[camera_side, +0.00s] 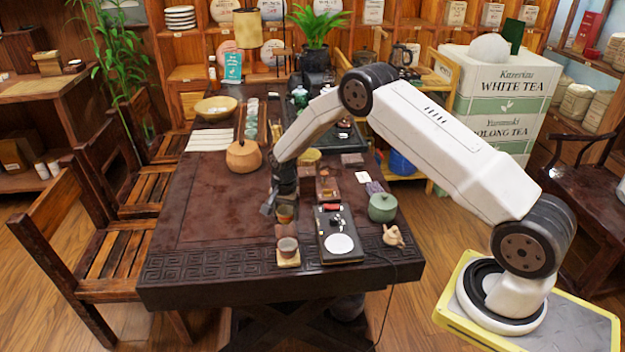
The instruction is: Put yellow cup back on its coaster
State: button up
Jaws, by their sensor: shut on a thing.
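My gripper (277,207) points down over the right half of the dark tea table (205,215). It is shut on a small yellow-brown cup (286,213), which looks upright. The fingers hide part of the cup, and I cannot tell whether its base touches the table. A second cup (288,246), greyish brown, stands on a pale square coaster (288,261) near the table's front edge, in front of the held cup. I cannot make out a separate empty coaster under or beside the yellow cup.
A green lidded jar (382,207) and a small clay figure (393,236) stand further right. A round orange-brown pot (243,156) is behind left. The table's left front is clear.

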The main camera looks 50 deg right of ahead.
aim_at(285, 220)
jog(key=shift+w+f, duration=0.25)
jog(key=shift+f, duration=1.55)
jog(key=shift+f, duration=0.15)
jog(key=o, duration=1.3)
notch_tip(285, 220, up, 12)
